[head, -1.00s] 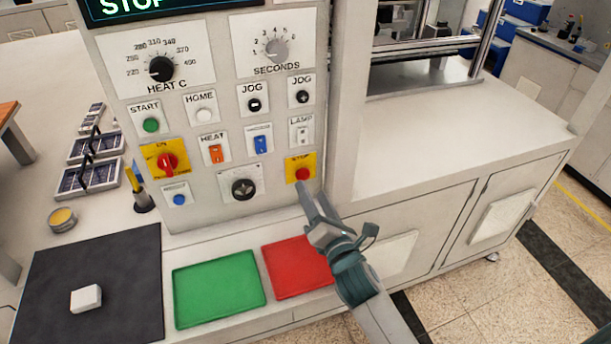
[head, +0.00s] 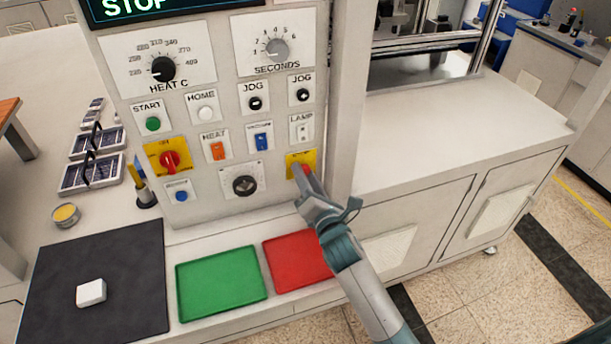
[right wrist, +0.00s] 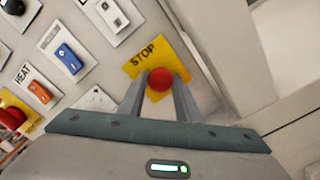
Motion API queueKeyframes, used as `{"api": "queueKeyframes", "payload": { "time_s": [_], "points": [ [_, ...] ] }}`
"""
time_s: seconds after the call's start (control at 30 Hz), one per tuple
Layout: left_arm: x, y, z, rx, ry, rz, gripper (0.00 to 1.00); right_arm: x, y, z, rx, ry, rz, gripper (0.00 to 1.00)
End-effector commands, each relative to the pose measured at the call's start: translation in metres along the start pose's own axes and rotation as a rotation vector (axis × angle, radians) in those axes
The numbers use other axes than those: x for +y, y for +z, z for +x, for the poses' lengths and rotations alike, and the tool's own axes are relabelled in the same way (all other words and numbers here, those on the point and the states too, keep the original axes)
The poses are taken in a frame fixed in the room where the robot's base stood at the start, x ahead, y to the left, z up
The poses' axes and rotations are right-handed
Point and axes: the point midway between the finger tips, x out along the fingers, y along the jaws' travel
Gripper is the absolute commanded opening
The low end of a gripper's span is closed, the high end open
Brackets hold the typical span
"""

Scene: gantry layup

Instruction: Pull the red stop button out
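The red stop button (head: 307,169) sits on a yellow plate marked STOP at the lower right of the control panel, partly covered by my gripper in the head view. My right gripper (head: 303,172) reaches it from below and in front. In the right wrist view the round red button (right wrist: 160,80) shows between the two fingertips of the right gripper (right wrist: 160,88). The fingers stand apart, one on each side of the button, with little gap; whether they touch it is not clear. My left gripper is not in view.
A red-and-yellow rotary switch (head: 170,160), a black knob (head: 244,186) and several other controls share the panel. Below are a green tray (head: 220,284), a red tray (head: 297,262) and a dark mat (head: 60,265) with a white block (head: 91,292). The right worktop (head: 450,125) is clear.

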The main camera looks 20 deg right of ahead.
Motion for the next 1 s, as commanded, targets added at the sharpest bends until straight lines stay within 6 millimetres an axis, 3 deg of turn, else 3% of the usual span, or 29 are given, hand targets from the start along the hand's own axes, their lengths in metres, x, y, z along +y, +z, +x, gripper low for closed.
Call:
{"api": "queueKeyframes", "payload": {
  "time_s": [1.0],
  "points": [
    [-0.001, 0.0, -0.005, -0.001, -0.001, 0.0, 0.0, 0.0, 0.0, -0.012, 0.001, -0.001, 0.0, 0.09]
  ]
}}
